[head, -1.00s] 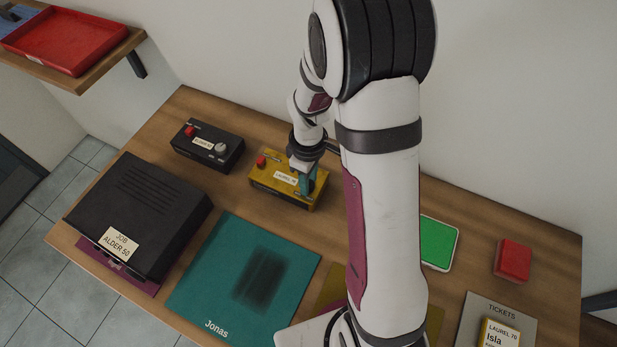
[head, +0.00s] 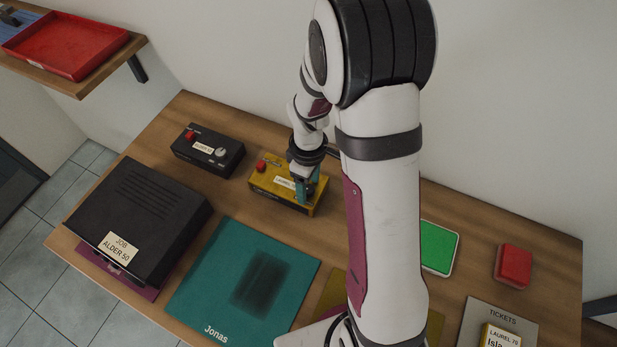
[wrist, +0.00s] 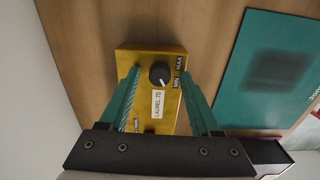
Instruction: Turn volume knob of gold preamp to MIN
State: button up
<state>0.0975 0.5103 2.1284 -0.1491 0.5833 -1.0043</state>
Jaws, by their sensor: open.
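The gold preamp (head: 268,187) stands on the wooden table in the head view, with a red button on top and a "LAUREL 70" label. In the wrist view the gold preamp (wrist: 144,62) shows its dark volume knob (wrist: 160,73), with MIN and MAX printed beside it. A light pointer mark shows on the knob's lower part, roughly toward the MIN side. My gripper (head: 309,194) is over the preamp's right end. In the wrist view my open gripper (wrist: 160,78) has one teal finger on each side of the knob; I cannot tell whether they touch it. In the head view my gripper hides the knob.
A black preamp (head: 207,160) stands left of the gold one. A large black case (head: 140,215) and a teal mat (head: 215,285) lie in front. A green pad (head: 438,246), a red block (head: 513,265) and a ticket board (head: 490,311) are at right. The wall is close behind.

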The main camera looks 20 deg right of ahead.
aim_at(309, 189)
notch_tip(309, 189, up, 16)
jog(key=shift+f, duration=0.15)
dwell(0.3)
jog(key=s+a+m+y, duration=0.1)
jog(key=s+a+m, duration=0.2)
jog(key=s+m, duration=0.4)
jog(key=s+a+r+m, duration=0.1)
jog(key=s+a+m, duration=0.2)
jog(key=s+m, duration=0.4)
jog(key=s, duration=0.6)
jog(key=shift+s+a+y, duration=0.2)
jog(key=shift+a+y, duration=0.2)
dwell(0.6)
